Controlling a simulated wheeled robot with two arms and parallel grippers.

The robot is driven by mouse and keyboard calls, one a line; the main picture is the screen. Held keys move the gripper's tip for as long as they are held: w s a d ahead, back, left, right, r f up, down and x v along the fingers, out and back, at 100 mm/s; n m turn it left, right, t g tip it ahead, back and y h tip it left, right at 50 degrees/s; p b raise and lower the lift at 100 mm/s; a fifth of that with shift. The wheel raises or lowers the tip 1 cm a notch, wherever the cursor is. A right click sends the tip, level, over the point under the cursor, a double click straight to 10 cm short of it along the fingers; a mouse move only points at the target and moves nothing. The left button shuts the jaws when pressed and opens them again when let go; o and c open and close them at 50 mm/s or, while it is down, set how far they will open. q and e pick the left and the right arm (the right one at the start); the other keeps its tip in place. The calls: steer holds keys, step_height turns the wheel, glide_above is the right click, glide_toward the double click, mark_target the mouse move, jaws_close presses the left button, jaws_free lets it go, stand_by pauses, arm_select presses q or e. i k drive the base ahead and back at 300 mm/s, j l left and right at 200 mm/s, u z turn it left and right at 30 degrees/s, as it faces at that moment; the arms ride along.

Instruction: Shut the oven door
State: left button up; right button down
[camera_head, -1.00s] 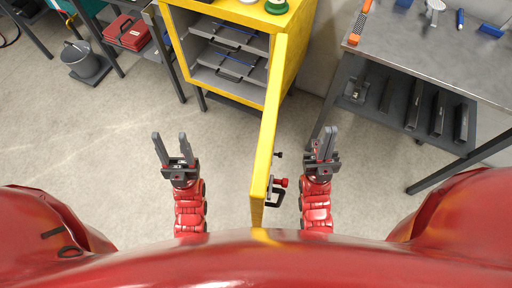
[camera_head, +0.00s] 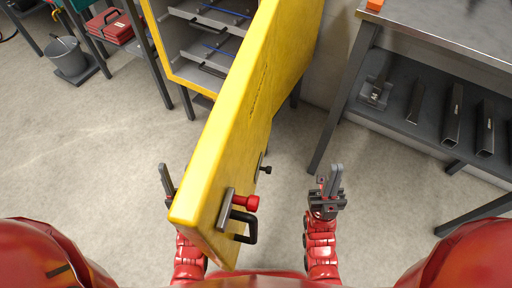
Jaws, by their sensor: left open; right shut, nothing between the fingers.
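The yellow oven (camera_head: 157,45) stands at the top with its front open, showing grey shelves inside. Its yellow door (camera_head: 228,125) is swung wide open towards me, its near edge low in the view. The door's outer face carries a black handle (camera_head: 247,228) and a red knob (camera_head: 250,203). My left gripper (camera_head: 172,178) is open, on the inner side of the door and partly hidden behind it; I cannot tell whether it touches. My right gripper (camera_head: 331,178) is shut and empty, on the outer side, apart from the door and to the right of the handle.
A grey metal workbench (camera_head: 445,30) with a lower shelf (camera_head: 420,112) holding metal pieces stands at the right. At the upper left are a red toolbox (camera_head: 110,27) and a grey bucket (camera_head: 67,57). The floor (camera_head: 80,150) at left is clear.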

mark_target(236, 133)
steer(key=k+l+u, duration=0.3)
steer(key=k, duration=0.15)
steer(key=k+l, duration=0.45)
